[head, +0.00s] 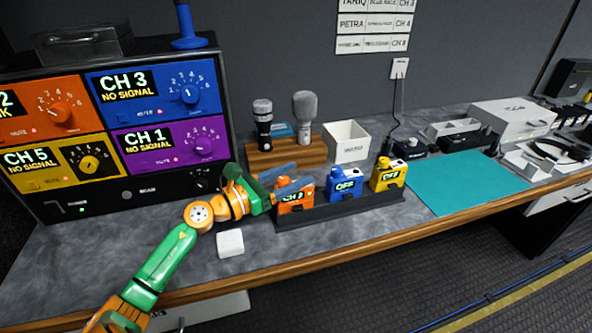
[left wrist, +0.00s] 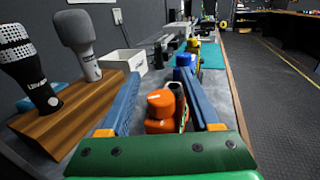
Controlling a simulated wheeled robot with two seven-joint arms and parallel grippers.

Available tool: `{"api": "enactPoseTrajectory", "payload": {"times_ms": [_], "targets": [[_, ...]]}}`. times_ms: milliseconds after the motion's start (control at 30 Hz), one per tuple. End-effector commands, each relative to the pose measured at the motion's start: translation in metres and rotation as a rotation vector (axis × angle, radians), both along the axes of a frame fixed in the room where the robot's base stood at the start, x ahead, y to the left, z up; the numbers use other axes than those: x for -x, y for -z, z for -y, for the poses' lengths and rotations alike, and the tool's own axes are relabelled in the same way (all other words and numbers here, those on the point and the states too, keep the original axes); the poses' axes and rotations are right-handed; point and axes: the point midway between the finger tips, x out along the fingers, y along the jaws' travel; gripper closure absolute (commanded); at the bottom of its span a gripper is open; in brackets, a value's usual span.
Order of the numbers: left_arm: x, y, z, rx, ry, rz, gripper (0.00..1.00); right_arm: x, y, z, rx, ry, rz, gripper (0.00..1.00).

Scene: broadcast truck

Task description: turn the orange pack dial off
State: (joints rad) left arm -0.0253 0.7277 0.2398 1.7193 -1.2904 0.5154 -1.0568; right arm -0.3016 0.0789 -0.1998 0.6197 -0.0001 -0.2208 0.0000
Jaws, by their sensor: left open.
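The orange pack (head: 294,205) stands at the left end of a dark rack (head: 345,208) on the counter, its small screen lit with a "CH" channel reading whose digit is hard to read. My left gripper (head: 297,184) is open at the top of this pack, its blue fingers partly covering it. In the left wrist view, the orange pack (left wrist: 160,126) and its round orange dial (left wrist: 161,99) lie between the two spread fingers (left wrist: 158,78), with gaps visible on both sides. The blue pack (head: 345,184) and yellow pack (head: 388,175) beside it read "OFF". My right gripper is not in view.
A wooden stand (head: 285,156) with two microphones and a white box (head: 347,142) stand behind the packs. A receiver rack (head: 120,120) rises at the left. A small white block (head: 230,243) lies in front. A teal mat (head: 465,182) lies clear at the right.

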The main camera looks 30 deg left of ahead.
Motion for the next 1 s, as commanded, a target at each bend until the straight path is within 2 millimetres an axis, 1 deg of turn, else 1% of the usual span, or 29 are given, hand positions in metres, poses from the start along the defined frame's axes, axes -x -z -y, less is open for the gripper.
{"api": "enactPoseTrajectory", "payload": {"times_ms": [100,333,367,400,467,500,567,600,833,933,1000], "targets": [[-0.006,-0.001,0.003,0.0,0.001,0.001,0.37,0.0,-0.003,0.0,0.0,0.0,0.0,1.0],[-0.007,0.001,0.004,0.0,0.001,0.0,0.37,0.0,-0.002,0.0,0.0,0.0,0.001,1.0],[-0.007,0.001,0.004,0.0,0.001,0.0,0.4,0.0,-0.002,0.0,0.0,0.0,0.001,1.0],[-0.007,0.001,0.004,0.0,0.001,0.0,0.51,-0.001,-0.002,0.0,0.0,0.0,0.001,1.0],[-0.007,0.001,0.004,0.0,0.001,0.0,0.67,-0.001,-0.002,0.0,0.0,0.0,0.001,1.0],[-0.007,0.0,0.004,0.0,0.001,0.0,0.78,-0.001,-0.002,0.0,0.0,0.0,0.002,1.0],[-0.007,0.0,0.004,0.0,0.001,0.0,0.94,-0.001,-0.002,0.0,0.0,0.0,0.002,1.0],[-0.007,0.0,0.004,0.0,0.001,0.0,1.0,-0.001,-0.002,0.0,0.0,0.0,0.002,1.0],[-0.007,-0.001,0.003,0.0,-0.008,0.0,1.0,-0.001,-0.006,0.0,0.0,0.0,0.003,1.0],[-0.007,-0.003,0.003,0.001,-0.031,-0.001,1.0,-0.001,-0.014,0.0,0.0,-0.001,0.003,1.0],[-0.007,-0.005,0.002,0.0,-0.059,-0.002,1.0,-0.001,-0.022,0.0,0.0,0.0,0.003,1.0]]}}
